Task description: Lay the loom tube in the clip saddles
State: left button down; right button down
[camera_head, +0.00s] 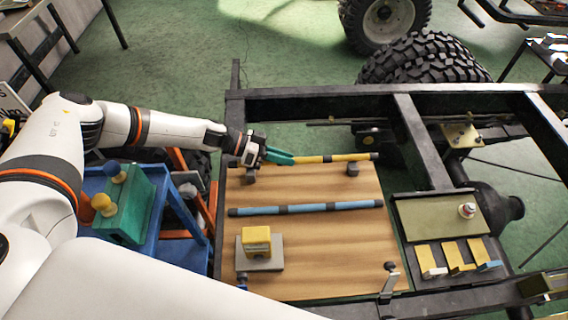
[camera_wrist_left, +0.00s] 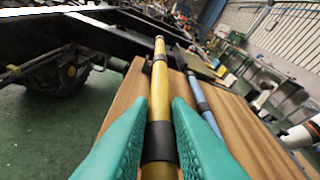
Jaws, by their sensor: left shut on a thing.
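A yellow loom tube (camera_head: 335,158) with black bands lies level across the far edge of the wooden board; it also shows lengthwise in the left wrist view (camera_wrist_left: 160,92). My left gripper (camera_head: 279,157) is shut on it near its left end, with teal fingers on either side of the tube at a black band. One dark clip saddle (camera_head: 352,169) shows just below the tube's right part, and another dark block (camera_head: 249,175) stands below the gripper. I cannot tell whether the tube touches them. My right gripper is not in view.
A blue tube (camera_head: 306,208) with black bands lies across the middle of the wooden board (camera_head: 330,250). A yellow block (camera_head: 257,241) on a grey plate stands front left. A tray (camera_head: 425,222) and several yellow pieces lie right. A blue cart (camera_head: 155,245) stands left. Black chassis rails surround the board.

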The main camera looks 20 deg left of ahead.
pick_arm(q)
jog(key=shift+f, duration=1.3)
jog(key=shift+f, duration=0.2)
jog(key=c, duration=1.3)
grip_release()
jog(key=shift+c, duration=0.2)
